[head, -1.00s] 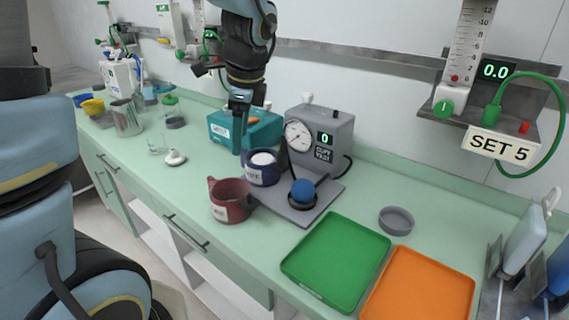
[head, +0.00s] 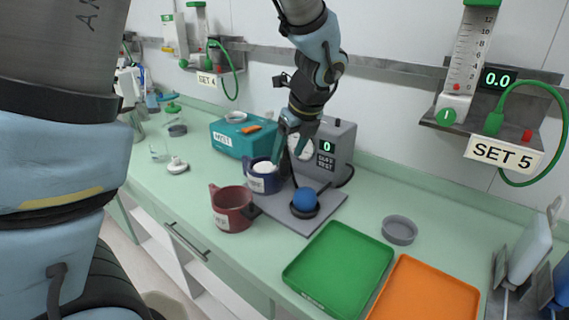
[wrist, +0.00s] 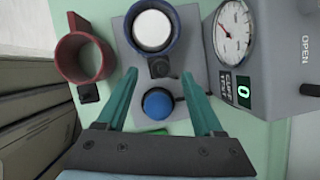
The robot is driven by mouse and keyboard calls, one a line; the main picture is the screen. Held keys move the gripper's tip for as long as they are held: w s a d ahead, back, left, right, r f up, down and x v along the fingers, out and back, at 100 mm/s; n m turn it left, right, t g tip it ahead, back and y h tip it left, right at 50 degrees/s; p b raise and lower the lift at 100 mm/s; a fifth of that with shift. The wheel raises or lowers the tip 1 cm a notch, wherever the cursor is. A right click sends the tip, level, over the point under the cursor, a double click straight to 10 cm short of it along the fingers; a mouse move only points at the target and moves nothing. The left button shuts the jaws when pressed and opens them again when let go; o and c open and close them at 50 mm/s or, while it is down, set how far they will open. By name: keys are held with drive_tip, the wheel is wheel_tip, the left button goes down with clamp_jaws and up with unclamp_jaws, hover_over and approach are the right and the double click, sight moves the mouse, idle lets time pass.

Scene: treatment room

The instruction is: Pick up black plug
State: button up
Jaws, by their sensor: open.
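A small dark piece (wrist: 159,67), which may be the black plug, shows in the wrist view between the blue mug (wrist: 152,28) and the blue ball (wrist: 158,103). A second small black block (wrist: 88,93) sits against the red mug (wrist: 78,58); it also shows in the head view (head: 252,211). I cannot tell for sure which is the plug. My gripper (wrist: 159,77) is open and empty. Its teal fingers point down on either side of the first dark piece, apart from it. In the head view, my gripper (head: 291,155) is above the blue mug's right side.
A grey gauge unit (head: 330,145) stands close behind my gripper, its base plate (head: 325,208) under the blue ball. A teal box (head: 228,143) is to the left. A green tray (head: 340,265), an orange tray (head: 428,295) and a grey dish (head: 399,230) lie to the right.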

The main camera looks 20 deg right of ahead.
sight(285, 160)
drive_tip(key=shift+p+x, duration=0.4)
drive_tip(key=shift+x, duration=1.6)
drive_tip(key=shift+c, duration=0.4)
clamp_jaws()
